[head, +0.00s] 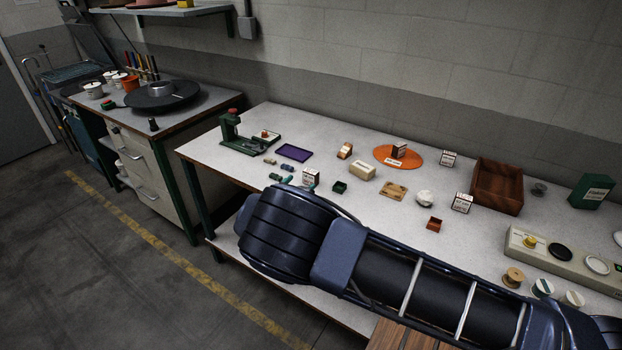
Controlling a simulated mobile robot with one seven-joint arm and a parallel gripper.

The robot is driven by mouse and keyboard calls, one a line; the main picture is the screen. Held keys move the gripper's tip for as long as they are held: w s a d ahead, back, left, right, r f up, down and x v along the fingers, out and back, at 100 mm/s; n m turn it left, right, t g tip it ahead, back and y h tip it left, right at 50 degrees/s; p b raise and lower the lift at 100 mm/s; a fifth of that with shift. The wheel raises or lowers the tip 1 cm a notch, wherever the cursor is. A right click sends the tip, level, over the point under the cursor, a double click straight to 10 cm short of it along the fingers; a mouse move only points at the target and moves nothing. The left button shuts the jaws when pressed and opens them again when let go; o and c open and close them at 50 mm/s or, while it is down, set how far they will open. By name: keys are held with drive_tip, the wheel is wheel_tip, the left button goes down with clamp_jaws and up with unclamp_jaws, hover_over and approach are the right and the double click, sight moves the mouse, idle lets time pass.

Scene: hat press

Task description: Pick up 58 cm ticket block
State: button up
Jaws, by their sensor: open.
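Several small ticket blocks with white labels stand on the grey bench (380,225); the print is too small to tell which is the 58 cm one. One block (310,177) is near the bench's middle front, close to my arm. One brown-sided block (345,151) stands further back. A dark block (399,149) sits on an orange disc (385,160). One white-fronted block (448,158) is near the wall, and another (462,202) is left of a wooden box. My dark arm crosses the lower right foreground. My gripper is not in view.
A green press (237,138) and a purple tray (294,153) are at the bench's left. The open wooden box (496,187), a green box (591,191) and a control panel (565,263) are at the right. A cream box (362,172) and small items lie between the blocks.

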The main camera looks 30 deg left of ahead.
sight(313, 170)
drive_tip(key=w, duration=1)
drive_tip(key=c, duration=1.1)
drive_tip(key=shift+r, duration=0.15)
